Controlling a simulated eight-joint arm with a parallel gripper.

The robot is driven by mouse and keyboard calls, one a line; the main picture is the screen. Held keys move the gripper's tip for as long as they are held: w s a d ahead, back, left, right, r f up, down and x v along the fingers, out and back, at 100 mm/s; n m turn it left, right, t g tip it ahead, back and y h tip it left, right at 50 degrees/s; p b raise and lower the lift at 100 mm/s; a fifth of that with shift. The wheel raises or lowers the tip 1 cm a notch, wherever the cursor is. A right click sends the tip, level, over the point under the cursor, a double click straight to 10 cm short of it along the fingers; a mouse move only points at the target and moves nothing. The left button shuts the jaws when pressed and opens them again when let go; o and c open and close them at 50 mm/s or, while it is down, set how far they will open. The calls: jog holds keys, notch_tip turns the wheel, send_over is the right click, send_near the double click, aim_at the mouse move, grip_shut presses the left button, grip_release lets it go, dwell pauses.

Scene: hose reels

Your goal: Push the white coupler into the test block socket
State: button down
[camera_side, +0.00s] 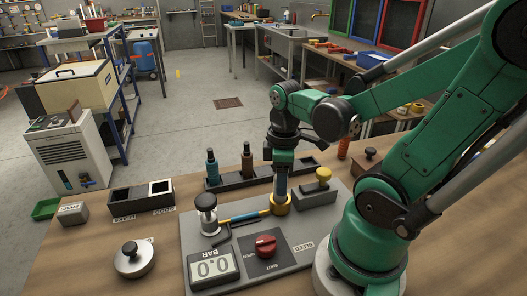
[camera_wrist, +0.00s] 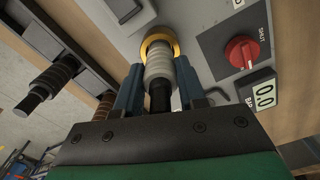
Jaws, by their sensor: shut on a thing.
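The white coupler (camera_wrist: 158,66) is a ribbed, pale grey-white piece with a black rear end, held between the blue-grey fingers of my gripper (camera_wrist: 160,88). Its front end is at the yellow-ringed socket (camera_wrist: 160,40) of the test block; how deep it sits is hidden. In the side view my gripper (camera_side: 282,180) points straight down over the yellow socket (camera_side: 280,205) on the grey block plate (camera_side: 212,240). The coupler is mostly hidden by the fingers there.

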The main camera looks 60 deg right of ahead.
jog(key=shift+f, duration=0.15)
jog(key=c, duration=0.5)
grip_release()
notch_tip(320, 180, up, 12)
jog(key=shift+f, duration=0.1)
jog(key=w+a+f+m+t, duration=0.4)
jog(key=w+a+f+t, duration=0.1)
jog(key=w+a+t, duration=0.2)
jog(key=shift+w+a+m, duration=0.3)
jog(key=shift+w+a, duration=0.3)
jog(key=shift+w, duration=0.1)
